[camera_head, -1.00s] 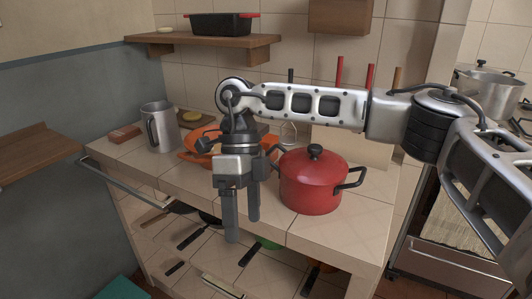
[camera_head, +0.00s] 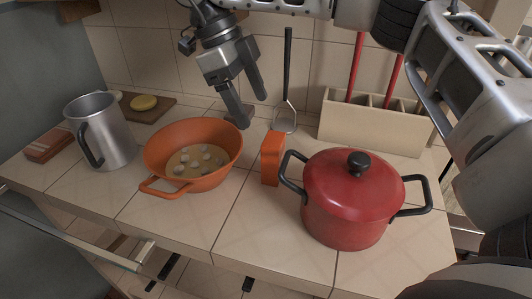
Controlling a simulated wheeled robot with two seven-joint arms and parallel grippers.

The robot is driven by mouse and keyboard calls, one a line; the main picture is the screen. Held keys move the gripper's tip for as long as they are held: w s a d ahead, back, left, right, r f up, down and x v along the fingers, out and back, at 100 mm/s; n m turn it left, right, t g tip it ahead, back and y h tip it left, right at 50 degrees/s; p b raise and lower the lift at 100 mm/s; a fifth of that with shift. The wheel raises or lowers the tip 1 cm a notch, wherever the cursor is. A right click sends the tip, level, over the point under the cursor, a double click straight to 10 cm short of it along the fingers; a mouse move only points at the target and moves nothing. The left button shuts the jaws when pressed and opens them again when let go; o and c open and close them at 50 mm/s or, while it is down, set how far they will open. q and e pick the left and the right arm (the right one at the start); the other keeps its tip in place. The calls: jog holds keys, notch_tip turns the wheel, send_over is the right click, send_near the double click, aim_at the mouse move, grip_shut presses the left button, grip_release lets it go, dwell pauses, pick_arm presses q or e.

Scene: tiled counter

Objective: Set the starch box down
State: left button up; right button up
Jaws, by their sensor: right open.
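An orange box (camera_head: 272,158), which I take for the starch box, stands upright on the tiled counter. It is between the orange pan (camera_head: 193,155) and the red pot (camera_head: 352,197). Its label cannot be read. My right gripper (camera_head: 251,110) is open and empty, its fingers pointing down, above and behind the box and apart from it. My left gripper is not in view.
The pan holds pale liquid with small pieces. A metal mug (camera_head: 102,130), a reddish block (camera_head: 49,144) and a board (camera_head: 145,112) with a yellow item stand left. A utensil holder (camera_head: 372,128) is behind the pot. The counter's front strip is clear.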

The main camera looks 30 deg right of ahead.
aim_at(268, 138)
jog(key=x, duration=0.7)
jog(key=shift+s+b, duration=0.15)
jog(key=shift+b, duration=0.2)
jog(key=shift+p+x, duration=0.3)
jog(key=shift+x, duration=2.45)
jog(key=shift+a, duration=0.1)
jog(key=c, duration=1.2)
jog(key=shift+r, duration=0.1)
jog(key=shift+r, duration=0.55)
jog(key=s+a+r, duration=0.8)
jog(key=a+r, duration=0.3)
jog(key=shift+s+r+b, duration=0.2)
jog(key=shift+r+b, duration=0.1)
jog(key=shift+r, duration=0.05)
